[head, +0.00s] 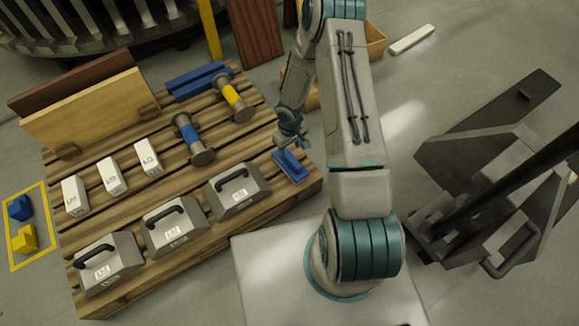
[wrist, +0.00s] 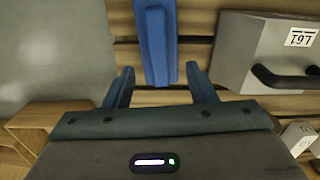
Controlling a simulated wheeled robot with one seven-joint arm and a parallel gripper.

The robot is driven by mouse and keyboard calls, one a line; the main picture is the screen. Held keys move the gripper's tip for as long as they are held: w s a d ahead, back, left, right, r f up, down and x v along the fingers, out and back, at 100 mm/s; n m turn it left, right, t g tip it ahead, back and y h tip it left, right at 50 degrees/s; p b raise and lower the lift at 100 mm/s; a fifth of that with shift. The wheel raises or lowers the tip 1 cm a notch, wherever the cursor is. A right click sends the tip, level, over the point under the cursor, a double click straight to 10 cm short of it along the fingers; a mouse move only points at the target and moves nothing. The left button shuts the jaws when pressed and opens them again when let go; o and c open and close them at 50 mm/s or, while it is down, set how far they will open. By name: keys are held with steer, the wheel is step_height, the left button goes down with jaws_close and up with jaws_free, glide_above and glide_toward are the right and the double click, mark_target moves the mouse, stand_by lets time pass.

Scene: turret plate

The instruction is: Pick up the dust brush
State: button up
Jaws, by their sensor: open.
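The dust brush (head: 289,165) is a small blue item lying on the slatted wooden pallet near its right corner, beside a grey case. In the wrist view its long blue body (wrist: 155,40) runs down from the top edge, and its near end lies between my fingertips. My gripper (head: 290,143) is open and empty, just behind the brush in the head view. In the wrist view the two fingers of my gripper (wrist: 160,74) stand apart on either side of the brush's end. I cannot tell the exact height gap.
A grey case (head: 240,190) with a black handle stands close to the brush; it also shows in the wrist view (wrist: 262,45). Two more cases, white blocks (head: 111,176), spools (head: 193,140) and boards (head: 90,115) share the pallet (head: 300,190). Floor at right is partly clear.

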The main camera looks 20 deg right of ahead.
mark_target(290, 157)
steer(key=f+b, duration=0.1)
steer(key=f, duration=0.3)
steer(key=f+b, duration=0.2)
steer(key=f, duration=0.2)
steer(key=shift+w+f, duration=0.2)
steer(key=shift+f, duration=0.15)
steer(key=shift+r, duration=0.1)
jaws_close()
